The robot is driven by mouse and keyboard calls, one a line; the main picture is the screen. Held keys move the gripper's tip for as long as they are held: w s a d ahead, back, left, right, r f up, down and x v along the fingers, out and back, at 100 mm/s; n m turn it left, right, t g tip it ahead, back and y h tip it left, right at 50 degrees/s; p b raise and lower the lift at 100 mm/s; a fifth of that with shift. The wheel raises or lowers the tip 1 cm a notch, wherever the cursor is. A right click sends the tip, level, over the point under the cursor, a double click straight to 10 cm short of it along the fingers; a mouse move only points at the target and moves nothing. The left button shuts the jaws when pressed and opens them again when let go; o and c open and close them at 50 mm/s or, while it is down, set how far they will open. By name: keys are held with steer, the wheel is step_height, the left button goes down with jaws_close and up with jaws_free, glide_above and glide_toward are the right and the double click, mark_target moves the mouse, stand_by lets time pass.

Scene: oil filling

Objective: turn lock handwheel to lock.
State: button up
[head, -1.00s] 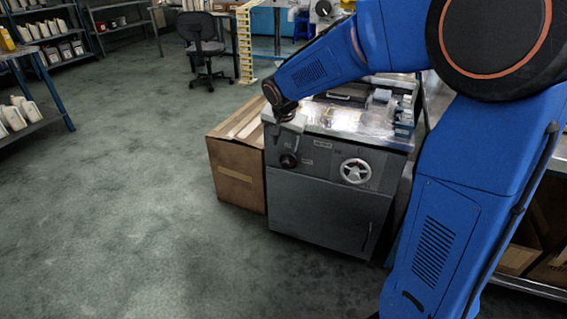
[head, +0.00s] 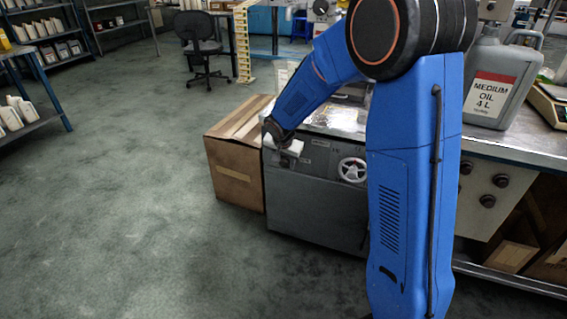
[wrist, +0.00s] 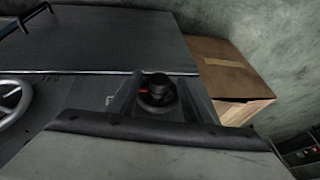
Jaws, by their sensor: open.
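A silver spoked handwheel (head: 353,170) is on the upper front of the grey machine cabinet (head: 312,205). It also shows at the left edge of the wrist view (wrist: 12,100). A dark round knob (wrist: 158,92) with a red mark sits left of the handwheel on the same panel in the head view. I cannot tell which of the two is the lock handwheel. My gripper (head: 286,158) is at the knob; in the wrist view its open fingers (wrist: 162,82) stand on either side of it. Whether they touch it is unclear. In the head view my gripper mostly hides the knob.
A cardboard box (head: 234,172) stands against the cabinet's left side. At right, a workbench (head: 500,148) carries a grey oil can (head: 502,78) labelled medium oil. Shelves with bottles stand at the far left. The floor (head: 120,200) at left is clear.

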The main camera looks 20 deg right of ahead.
mark_target(281, 165)
steer(key=shift+f, duration=0.1)
steer(key=c, duration=1.1)
steer(key=shift+o, duration=0.2)
steer(key=shift+w, duration=0.1)
steer(key=h, duration=0.1)
steer(key=g+h, duration=0.1)
steer(key=n+g+h, duration=0.1)
steer(key=shift+w+a, duration=0.25)
steer(key=shift+a, duration=0.15)
steer(key=g+h, duration=0.2)
steer(key=n+g+h, duration=0.1)
steer(key=h, duration=0.1)
steer(key=shift+w+a+f, duration=0.2)
steer(key=shift+a+f, duration=0.05)
steer(key=shift+a, duration=0.05)
steer(key=g+h, duration=0.1)
steer(key=h, duration=0.1)
steer(key=n+h, duration=0.1)
steer(key=h, duration=0.1)
steer(key=shift+w+a+f+g, duration=0.15)
steer(key=shift+a+f+g, duration=0.05)
steer(key=shift+f+g, duration=0.2)
steer(key=shift+f+n+g+h, duration=0.15)
steer(key=shift+n+g+h, duration=0.2)
steer(key=shift+h, duration=0.5)
steer(key=shift+f+n+g+h, duration=0.1)
steer(key=shift+n+g+h, duration=0.2)
steer(key=shift+h, duration=0.55)
